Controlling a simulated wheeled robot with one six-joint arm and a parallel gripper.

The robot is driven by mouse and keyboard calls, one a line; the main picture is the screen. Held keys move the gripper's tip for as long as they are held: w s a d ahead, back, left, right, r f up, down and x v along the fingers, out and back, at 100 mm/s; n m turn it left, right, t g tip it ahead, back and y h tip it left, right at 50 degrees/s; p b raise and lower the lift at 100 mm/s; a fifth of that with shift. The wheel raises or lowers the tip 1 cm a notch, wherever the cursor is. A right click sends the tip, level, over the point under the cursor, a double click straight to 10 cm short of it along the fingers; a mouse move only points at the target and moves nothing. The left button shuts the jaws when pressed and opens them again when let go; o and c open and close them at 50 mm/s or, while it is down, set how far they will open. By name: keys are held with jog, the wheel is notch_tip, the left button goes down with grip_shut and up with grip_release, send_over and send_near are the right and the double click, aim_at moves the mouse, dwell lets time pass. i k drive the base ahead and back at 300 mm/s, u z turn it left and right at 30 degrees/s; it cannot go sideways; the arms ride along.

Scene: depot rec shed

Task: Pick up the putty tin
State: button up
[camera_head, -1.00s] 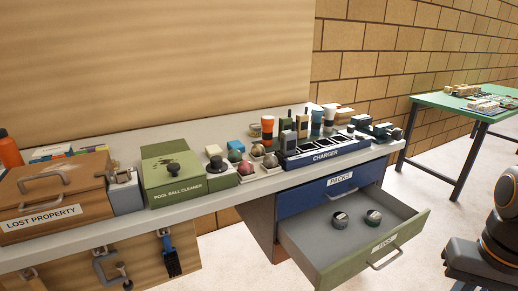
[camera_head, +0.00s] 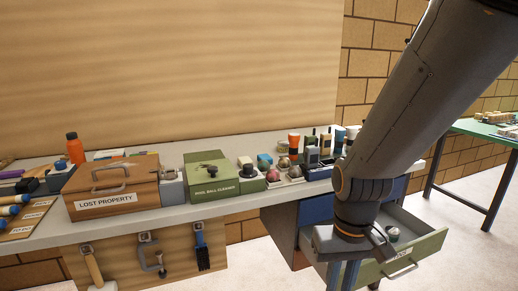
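One small round tin with a dark lid (camera_head: 393,234) sits in the open green-fronted drawer (camera_head: 429,246), right of my gripper. Its label is too small to read, so I cannot tell whether it is the putty tin. A second tin, seen in the drawer earlier, is hidden behind my arm. My gripper (camera_head: 342,278) points down in front of the drawer, at the bottom of the picture. Its two fingers look apart, with nothing seen between them. Their tips reach the bottom edge of the picture.
The bench holds a lost property box (camera_head: 112,190), a green pool ball cleaner box (camera_head: 222,180), several balls and a charger partly behind my arm. A blue drawer (camera_head: 317,208) is closed above the open one. A green table (camera_head: 485,130) stands at right.

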aim_at(283, 147)
jog(key=u, duration=0.7)
jog(key=k, duration=0.95)
jog(key=u, duration=1.2)
jog(key=i, duration=1.4)
jog(key=z, duration=1.6)
jog(key=i, duration=0.8)
jog(key=z, duration=0.85)
